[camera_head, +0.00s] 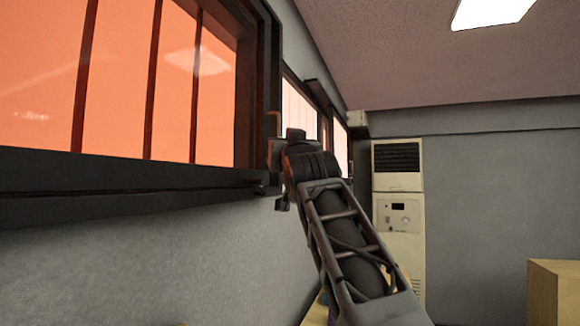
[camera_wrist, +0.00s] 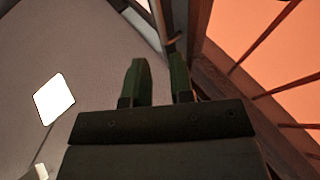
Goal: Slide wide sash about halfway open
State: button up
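The wide sash (camera_head: 245,80) is a dark-framed window with orange-tinted panes crossed by thin dark bars, at the left of the head view. Its frame and orange panes also show at the right of the wrist view (camera_wrist: 205,60). A thin handle-like bracket (camera_head: 274,124) stands at the frame's right edge. My gripper (camera_wrist: 160,72) has two green fingers standing apart, with a gap between them and nothing clearly held. In the head view its end (camera_head: 280,155) is beside the sash's right edge, and my own wrist hides most of it. Contact with the bracket cannot be told.
A dark sill (camera_head: 130,190) runs below the window. Smaller windows (camera_head: 298,108) continue along the same wall. A white air-conditioner cabinet (camera_head: 400,235) stands at the back. A wooden box (camera_head: 553,290) is at lower right. The space right of my arm looks clear.

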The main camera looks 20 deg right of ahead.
jog(key=shift+b+v, duration=0.4)
jog(key=shift+v, duration=0.9)
